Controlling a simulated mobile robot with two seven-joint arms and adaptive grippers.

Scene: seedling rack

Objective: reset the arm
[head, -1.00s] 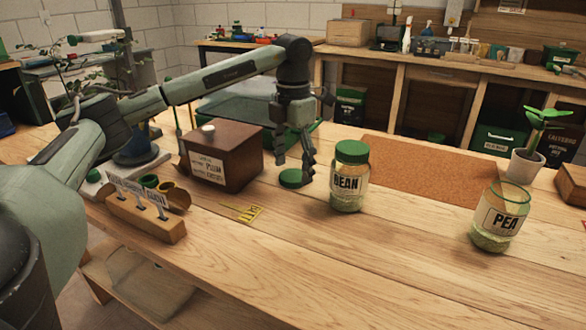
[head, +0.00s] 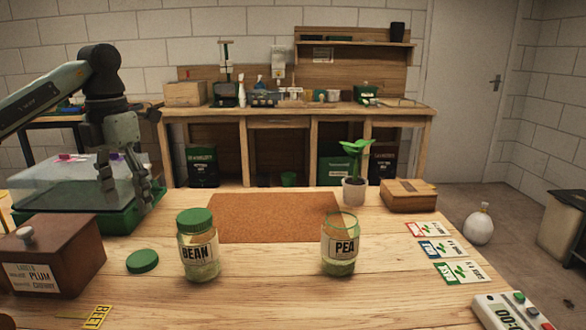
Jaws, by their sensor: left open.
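My left gripper (head: 128,192) is in the upper left of the head view. It points down, open and empty, in front of the clear-topped green bin and above and behind a loose green lid (head: 142,261). The lid lies flat on the table. The BEAN jar (head: 198,252) stands upright with a green lid on it, to the right of the loose lid. The PEA jar (head: 340,250) stands upright further right, with no lid on its mouth. My right gripper is not in view.
A brown wooden box (head: 70,262) stands at the left. A cork mat (head: 270,222) lies behind the jars. A potted seedling (head: 354,190), a small cardboard box (head: 408,195), seed packets (head: 442,250) and a scale (head: 508,315) are at the right. The table's front middle is clear.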

